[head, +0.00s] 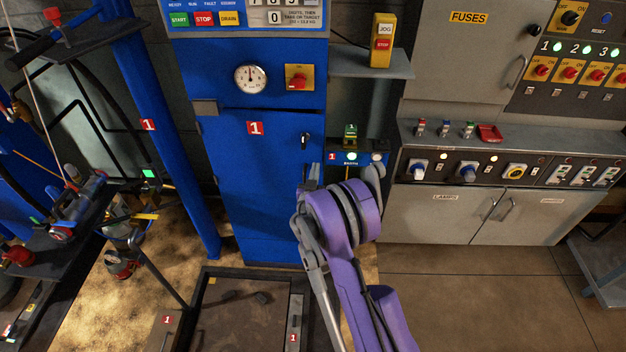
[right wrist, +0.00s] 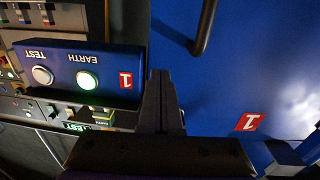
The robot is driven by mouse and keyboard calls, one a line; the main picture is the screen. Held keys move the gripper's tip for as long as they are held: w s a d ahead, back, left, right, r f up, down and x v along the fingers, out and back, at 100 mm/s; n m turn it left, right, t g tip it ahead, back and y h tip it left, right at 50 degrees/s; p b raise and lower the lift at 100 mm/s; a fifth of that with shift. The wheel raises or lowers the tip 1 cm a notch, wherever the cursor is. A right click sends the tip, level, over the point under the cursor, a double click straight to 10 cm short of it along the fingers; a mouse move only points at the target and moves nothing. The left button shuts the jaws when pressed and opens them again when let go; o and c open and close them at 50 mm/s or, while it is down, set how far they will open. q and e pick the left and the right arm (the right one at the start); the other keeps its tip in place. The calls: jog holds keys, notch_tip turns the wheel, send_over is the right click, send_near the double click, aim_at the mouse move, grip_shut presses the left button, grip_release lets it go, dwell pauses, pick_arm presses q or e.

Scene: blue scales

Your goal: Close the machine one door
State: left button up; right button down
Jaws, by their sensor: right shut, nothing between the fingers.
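The machine one door (head: 255,180) is a blue panel low on the blue machine, with a red "1" label and a dark handle (head: 305,139) near its right edge. I cannot tell from the head view whether it is fully shut. My right gripper (head: 313,172) is by the door's right edge, below the handle, partly hidden by my purple arm. In the right wrist view the gripper (right wrist: 160,100) is shut and empty, with the blue door (right wrist: 225,80) and its handle (right wrist: 205,28) to the right. Contact with the door cannot be judged. My left gripper is out of view.
A blue box with TEST and EARTH buttons (right wrist: 85,75) is close to the gripper's left. A grey shelf with a yellow JOG/STOP box (head: 382,42) juts out above. Grey control cabinets (head: 430,212) stand right. A blue post (head: 160,130) and rig stand left. A dark-framed tray (head: 240,272) lies below.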

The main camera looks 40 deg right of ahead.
jog(key=shift+x, duration=1.25)
